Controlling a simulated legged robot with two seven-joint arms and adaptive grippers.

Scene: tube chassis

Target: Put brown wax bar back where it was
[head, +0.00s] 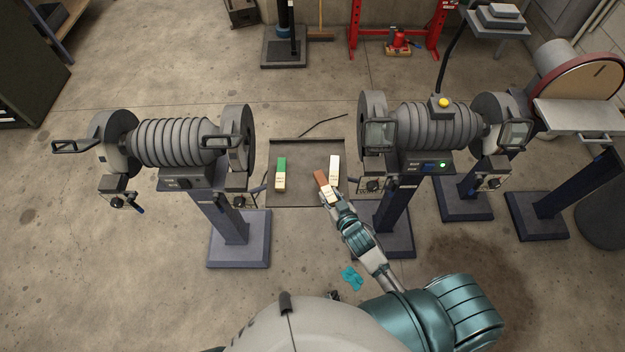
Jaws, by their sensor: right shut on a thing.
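The brown wax bar (321,179) has a reddish-brown end and a pale wrapped lower part. It is at the right half of a dark tray (290,194), tilted slightly. My right gripper (329,197) is shut on its near, pale end. I cannot tell whether the bar touches the tray. A white bar (335,168) stands close to its right. A green bar (281,167) with a pale wrapper is at the tray's left part, apart from the others. My left gripper is not in view.
A bench grinder (175,142) on a pedestal stands left of the tray, another grinder (425,125) with a green light stands right. A disc sander (580,85) is at far right. The tray's middle, between green and brown bars, is bare.

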